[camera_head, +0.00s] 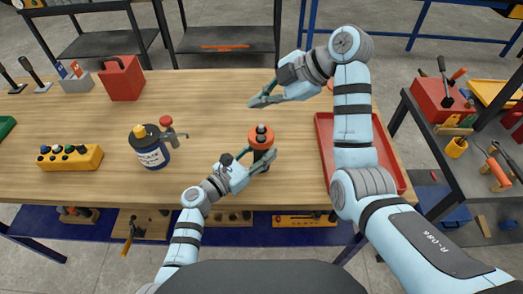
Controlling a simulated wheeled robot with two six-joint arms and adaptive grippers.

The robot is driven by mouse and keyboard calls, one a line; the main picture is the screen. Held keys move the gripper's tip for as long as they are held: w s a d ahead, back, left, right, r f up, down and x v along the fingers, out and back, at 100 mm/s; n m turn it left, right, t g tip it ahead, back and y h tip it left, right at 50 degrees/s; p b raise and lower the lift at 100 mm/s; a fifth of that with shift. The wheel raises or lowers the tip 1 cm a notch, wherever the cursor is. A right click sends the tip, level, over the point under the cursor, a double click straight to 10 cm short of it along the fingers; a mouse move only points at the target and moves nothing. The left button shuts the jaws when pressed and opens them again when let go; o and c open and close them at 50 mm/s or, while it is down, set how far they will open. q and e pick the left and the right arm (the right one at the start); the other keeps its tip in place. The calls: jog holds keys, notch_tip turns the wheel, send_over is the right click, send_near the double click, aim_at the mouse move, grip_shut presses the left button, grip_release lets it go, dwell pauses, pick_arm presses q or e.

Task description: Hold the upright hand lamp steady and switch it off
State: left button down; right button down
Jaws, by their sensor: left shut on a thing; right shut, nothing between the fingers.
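The hand lamp (261,134) stands upright on the wooden table, with an orange-red top and a dark knob at its centre. My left gripper (263,161) is shut on the lamp's body just below the orange top; the fingers hide part of the body. My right gripper (259,97) is shut and empty, above and behind the lamp, apart from it. Whether the lamp is lit cannot be told.
A dark blue can (151,153) with a yellow cap and a yellow button box (70,158) stand to the left. A red box (121,80) is at the back left. A red tray (325,151) lies to the right, under my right arm.

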pick_arm(q)
jog(key=c, duration=0.9)
grip_release()
jog(key=shift+c, duration=0.2)
